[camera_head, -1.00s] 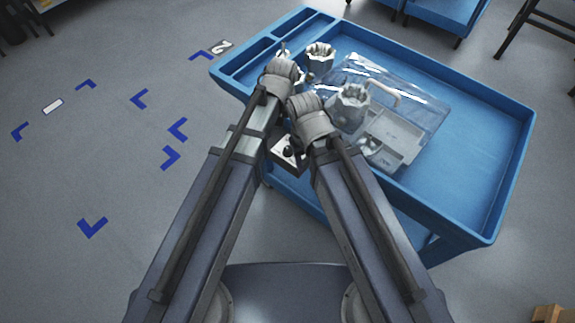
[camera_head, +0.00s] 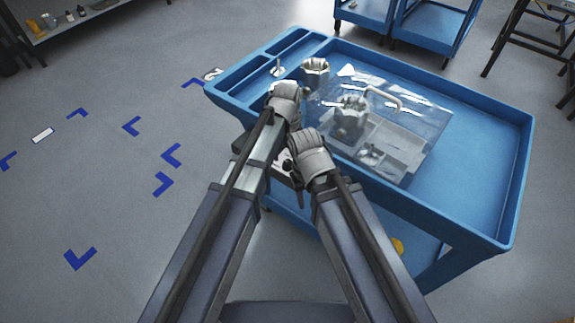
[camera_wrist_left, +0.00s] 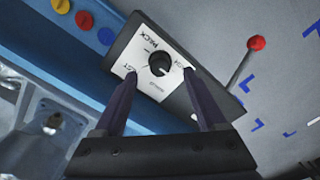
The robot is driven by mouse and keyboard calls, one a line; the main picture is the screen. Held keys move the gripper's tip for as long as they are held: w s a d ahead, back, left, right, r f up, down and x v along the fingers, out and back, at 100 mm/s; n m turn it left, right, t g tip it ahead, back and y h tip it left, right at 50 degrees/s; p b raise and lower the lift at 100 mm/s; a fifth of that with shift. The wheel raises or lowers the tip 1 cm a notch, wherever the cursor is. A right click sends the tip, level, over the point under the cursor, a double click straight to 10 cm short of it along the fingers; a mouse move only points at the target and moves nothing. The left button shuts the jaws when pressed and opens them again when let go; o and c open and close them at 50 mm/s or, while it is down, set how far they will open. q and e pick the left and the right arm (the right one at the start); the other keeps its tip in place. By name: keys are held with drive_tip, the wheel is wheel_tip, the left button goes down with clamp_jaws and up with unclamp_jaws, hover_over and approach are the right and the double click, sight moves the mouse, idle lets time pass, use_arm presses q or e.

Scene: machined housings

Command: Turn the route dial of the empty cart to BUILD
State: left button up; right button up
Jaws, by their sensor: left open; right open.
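The route dial (camera_wrist_left: 159,63) is a black round knob on a white, lettered plate, on a dark box at the blue cart's edge. One label reads CHECK; the other lettering is partly covered or unclear, and I cannot tell the knob's setting. My left gripper (camera_wrist_left: 160,74) is open, its fingertips on either side of the knob; contact is unclear. In the head view my left gripper (camera_head: 285,102) is above the cart's near edge, fingertips hidden. My right gripper (camera_head: 311,157) is lower and beside the box (camera_head: 283,168); its fingers are mostly hidden. The blue cart (camera_head: 480,130) carries metal parts.
A clear cover (camera_head: 425,105) lies over a grey tray and a housing; another housing (camera_head: 315,70) stands by it. A red-balled lever (camera_wrist_left: 257,42) sticks out beside the dial box. Yellow, red and blue discs line the cart edge. Other blue carts (camera_head: 435,25) stand behind. Left floor is open.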

sight(288, 162)
use_arm(q)
drive_tip(key=shift+f+b, duration=1.45)
drive_tip(key=shift+f, duration=0.55)
drive_tip(key=shift+r, duration=0.1)
drive_tip(key=shift+c, duration=0.3)
clamp_jaws()
